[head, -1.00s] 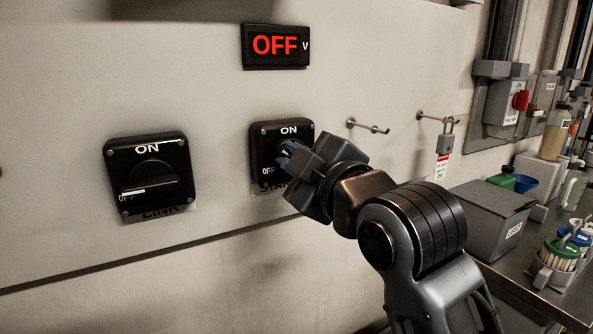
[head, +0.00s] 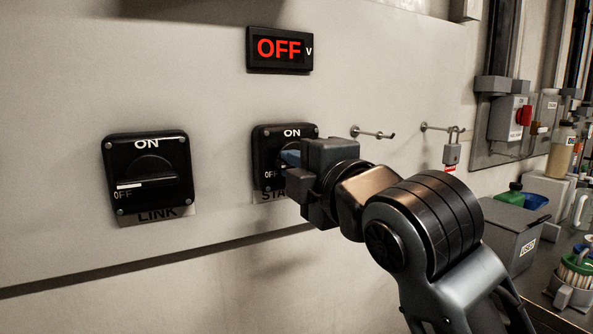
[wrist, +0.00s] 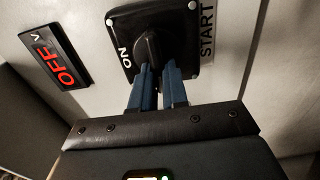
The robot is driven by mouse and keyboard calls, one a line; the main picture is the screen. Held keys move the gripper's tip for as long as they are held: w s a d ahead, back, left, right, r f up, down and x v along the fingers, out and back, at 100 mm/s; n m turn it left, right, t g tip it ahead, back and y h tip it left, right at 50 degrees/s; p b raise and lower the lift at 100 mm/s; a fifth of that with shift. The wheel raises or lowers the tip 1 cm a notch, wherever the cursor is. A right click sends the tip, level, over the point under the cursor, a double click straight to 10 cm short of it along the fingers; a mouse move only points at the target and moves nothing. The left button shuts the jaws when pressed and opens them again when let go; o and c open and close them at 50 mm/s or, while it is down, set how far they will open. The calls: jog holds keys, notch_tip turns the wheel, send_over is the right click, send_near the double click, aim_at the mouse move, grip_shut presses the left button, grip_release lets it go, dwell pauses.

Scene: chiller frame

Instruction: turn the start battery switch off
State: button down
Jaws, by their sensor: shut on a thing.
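The START switch is a black square plate (head: 262,150) with a rotary knob, "ON" at its top and "OFF" at its lower left. My gripper (head: 289,160) is in front of it and hides most of the knob in the head view. In the wrist view, the blue fingers of my gripper (wrist: 157,70) are shut on the black knob (wrist: 150,47), one on each side. The pointer's exact angle cannot be read. The START label (wrist: 208,30) shows beside the plate. The display (head: 279,49) above reads a red "OFF".
The LINK switch (head: 148,178) is to the left, its white mark toward OFF. Two wall hooks (head: 372,133) stick out at the right, the farther one with a padlock (head: 452,152). A grey bin (head: 513,232) and bottles stand on a bench at the right.

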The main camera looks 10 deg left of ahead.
jog(key=shift+f, duration=0.1)
dwell(0.3)
jog(key=c, duration=1.1)
grip_release()
jog(key=shift+c, duration=0.2)
jog(key=v, duration=0.7)
jog(key=shift+s+d+b, duration=0.2)
jog(key=shift+s+b, duration=0.15)
jog(key=shift+b, duration=0.05)
